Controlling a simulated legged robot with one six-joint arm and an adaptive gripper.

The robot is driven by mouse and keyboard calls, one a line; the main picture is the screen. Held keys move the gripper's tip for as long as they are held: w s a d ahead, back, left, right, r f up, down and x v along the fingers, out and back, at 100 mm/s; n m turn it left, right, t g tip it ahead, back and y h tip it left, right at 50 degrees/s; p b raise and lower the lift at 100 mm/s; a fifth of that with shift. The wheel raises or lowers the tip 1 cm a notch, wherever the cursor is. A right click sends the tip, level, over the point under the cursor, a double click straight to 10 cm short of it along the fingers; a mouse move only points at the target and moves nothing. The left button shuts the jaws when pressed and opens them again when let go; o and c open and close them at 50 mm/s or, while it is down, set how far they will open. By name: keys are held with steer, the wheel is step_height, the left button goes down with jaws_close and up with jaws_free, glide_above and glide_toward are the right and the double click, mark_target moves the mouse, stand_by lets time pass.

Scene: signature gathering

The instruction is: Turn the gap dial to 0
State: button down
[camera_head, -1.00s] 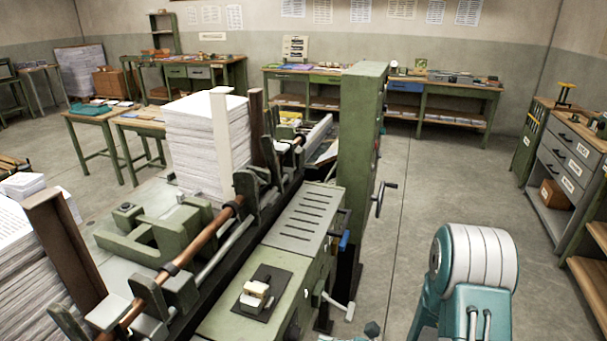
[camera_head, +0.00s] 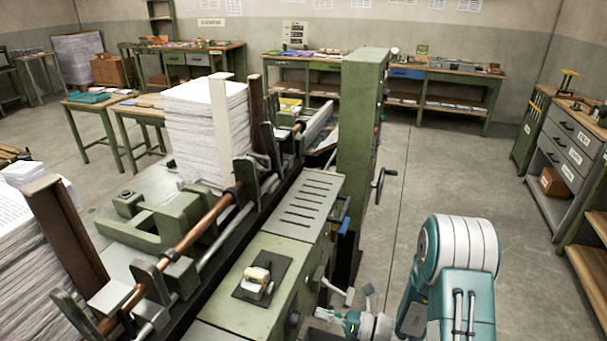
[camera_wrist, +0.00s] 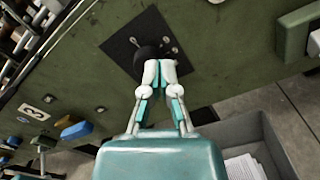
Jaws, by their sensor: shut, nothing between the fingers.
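In the wrist view, a round black knob (camera_wrist: 145,57), which looks like the gap dial, sits on a dark square plate (camera_wrist: 122,47) on the green machine side. My gripper (camera_wrist: 158,66) is shut and empty, with its fingertips in front of the knob and partly covering it. I cannot tell whether they touch it. The dial's pointer and scale are not readable. In the head view, my gripper (camera_head: 320,313) is low beside the machine's right side, near a dark round knob (camera_head: 293,322).
The green machine (camera_head: 275,235) carries a tall paper stack (camera_head: 190,125). A hand crank (camera_head: 380,183) and a blue-gripped lever (camera_head: 345,226) stick out on its right. A grey bin with papers (camera_wrist: 240,160) lies below my gripper. Open floor is to the right.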

mark_target(291, 309)
steer(key=shift+x, duration=2.2)
steer(key=shift+s+f, duration=0.15)
steer(key=shift+s, duration=0.05)
steer(key=shift+s+a+r, duration=0.3)
steer(key=shift+s+r, duration=0.25)
steer(key=shift+s, duration=0.1)
steer(key=shift+s+a, duration=0.15)
steer(key=shift+s, duration=0.25)
steer(key=shift+r, duration=0.2)
steer(key=shift+w+r, duration=0.1)
steer(key=shift+r, duration=0.15)
steer(key=v, duration=0.6)
